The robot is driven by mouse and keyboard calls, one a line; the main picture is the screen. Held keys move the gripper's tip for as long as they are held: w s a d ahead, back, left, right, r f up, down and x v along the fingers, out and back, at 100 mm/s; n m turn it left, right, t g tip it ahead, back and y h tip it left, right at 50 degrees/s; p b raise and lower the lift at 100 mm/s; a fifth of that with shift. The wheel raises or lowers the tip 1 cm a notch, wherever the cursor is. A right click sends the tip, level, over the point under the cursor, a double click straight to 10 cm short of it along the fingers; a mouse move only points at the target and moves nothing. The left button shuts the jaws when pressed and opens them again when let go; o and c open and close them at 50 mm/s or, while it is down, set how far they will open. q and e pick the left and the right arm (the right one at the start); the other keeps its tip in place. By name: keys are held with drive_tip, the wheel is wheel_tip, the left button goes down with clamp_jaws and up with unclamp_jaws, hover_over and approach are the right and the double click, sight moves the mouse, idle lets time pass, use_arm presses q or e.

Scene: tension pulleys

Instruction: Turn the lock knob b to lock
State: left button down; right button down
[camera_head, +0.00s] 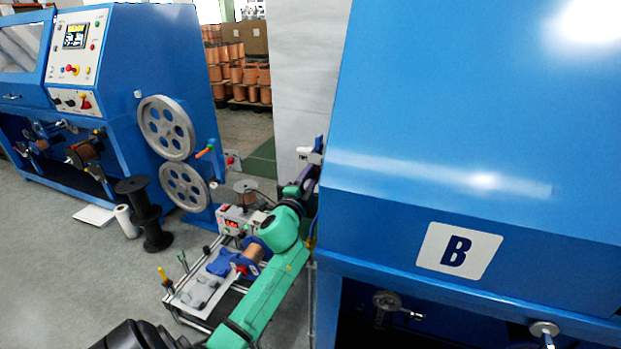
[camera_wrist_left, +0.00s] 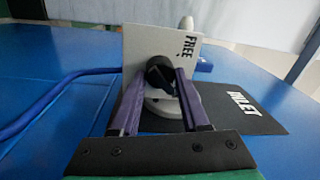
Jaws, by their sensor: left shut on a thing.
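A black knob (camera_wrist_left: 160,74), taken to be lock knob b, sits in front of a pale plate (camera_wrist_left: 188,50) marked "FREE" in the left wrist view. My left gripper (camera_wrist_left: 160,84) has its two purple fingers on either side of the knob, shut on it. A round grey base (camera_wrist_left: 160,104) shows below the knob between the fingers. In the head view my left gripper (camera_head: 304,178) reaches the left side of the blue machine marked "B" (camera_head: 457,250), by a small pale fitting (camera_head: 308,154). The knob itself cannot be made out there. My right gripper is not in view.
A dark label (camera_wrist_left: 238,104) reading "INLET" lies on the blue surface beside the plate, and a blue tube (camera_wrist_left: 60,88) runs at left. A low bench (camera_head: 205,290) stands below my arm. Another blue machine (camera_head: 150,50) with grey pulleys (camera_head: 166,128) stands at left.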

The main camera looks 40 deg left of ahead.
use_arm(q)
drive_tip(key=shift+a+r+m, duration=0.15)
drive_tip(key=shift+r+m, duration=0.15)
drive_tip(key=shift+r, duration=0.05)
drive_tip(key=c, duration=0.6)
unclamp_jaws()
drive_tip(key=shift+o, duration=1.1)
drive_tip(key=shift+w+f, duration=0.1)
drive_tip(key=shift+f, duration=0.2)
drive_tip(key=r+b+v, duration=0.1)
drive_tip(key=v, duration=1.3)
drive_tip(key=shift+s+f+b, duration=0.25)
drive_tip(key=shift+f+b, duration=0.05)
drive_tip(key=shift+f, duration=0.15)
drive_tip(key=shift+f, duration=0.1)
